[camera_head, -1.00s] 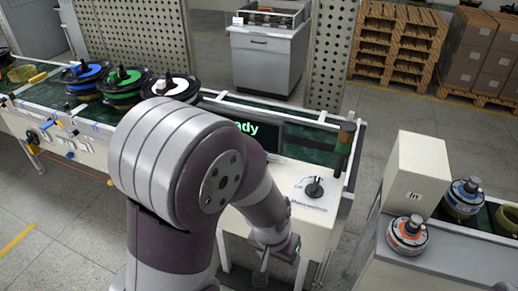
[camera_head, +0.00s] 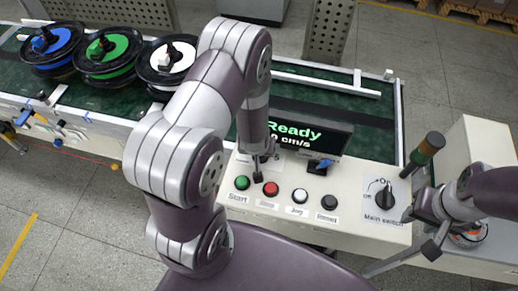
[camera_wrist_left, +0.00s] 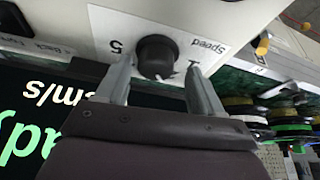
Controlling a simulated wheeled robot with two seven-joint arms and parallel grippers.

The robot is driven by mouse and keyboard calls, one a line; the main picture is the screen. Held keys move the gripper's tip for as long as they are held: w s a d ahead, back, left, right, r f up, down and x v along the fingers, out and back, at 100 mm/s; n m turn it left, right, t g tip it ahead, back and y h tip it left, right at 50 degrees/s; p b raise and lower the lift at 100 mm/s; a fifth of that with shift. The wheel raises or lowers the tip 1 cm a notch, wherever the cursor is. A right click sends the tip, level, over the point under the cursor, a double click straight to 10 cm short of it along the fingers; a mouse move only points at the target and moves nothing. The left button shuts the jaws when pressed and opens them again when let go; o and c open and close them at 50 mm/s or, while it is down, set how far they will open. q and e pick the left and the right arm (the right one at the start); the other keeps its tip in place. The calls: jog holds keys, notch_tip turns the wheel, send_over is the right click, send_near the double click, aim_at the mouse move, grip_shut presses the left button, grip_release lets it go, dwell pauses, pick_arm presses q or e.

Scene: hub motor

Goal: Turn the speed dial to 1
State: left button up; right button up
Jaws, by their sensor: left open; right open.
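The speed dial (camera_wrist_left: 157,57) is a round black knob on a white label reading "Speed", with 1 and 5 beside it, in the left wrist view. My left gripper (camera_wrist_left: 158,68) is open, with one finger on each side of the dial; I cannot tell whether they touch it. In the head view the left arm reaches over the control panel (camera_head: 335,217), its gripper end (camera_head: 258,168) is small near the display, and the dial cannot be made out. My right gripper (camera_head: 419,232) is open beside the black main switch (camera_head: 385,196), at the panel's right end.
A display (camera_head: 300,135) reads "Ready" and 0 cm/s. Start (camera_head: 242,183), red (camera_head: 270,188), white (camera_head: 300,195) and black (camera_head: 329,202) buttons line the panel front. A signal post (camera_head: 427,148) stands near the right arm. Blue, green and white reels sit on the conveyor at left.

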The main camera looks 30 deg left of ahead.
pick_arm(q)
jog(key=shift+s+d, duration=0.1)
jog(key=shift+d, duration=0.5)
jog(key=shift+w+a, duration=0.1)
jog(key=shift+w, duration=0.1)
jog(key=shift+w+a+f, duration=0.15)
jog(key=shift+a+f, duration=0.05)
jog(key=shift+a, duration=0.05)
jog(key=shift+c, duration=1.2)
jog(key=shift+a, duration=0.2)
jog(key=c, duration=0.5)
jog(key=shift+d, duration=0.1)
jog(key=c, duration=0.3)
jog(key=shift+d, duration=0.1)
pick_arm(e)
jog(key=shift+w+d, duration=0.2)
jog(key=shift+d, duration=0.05)
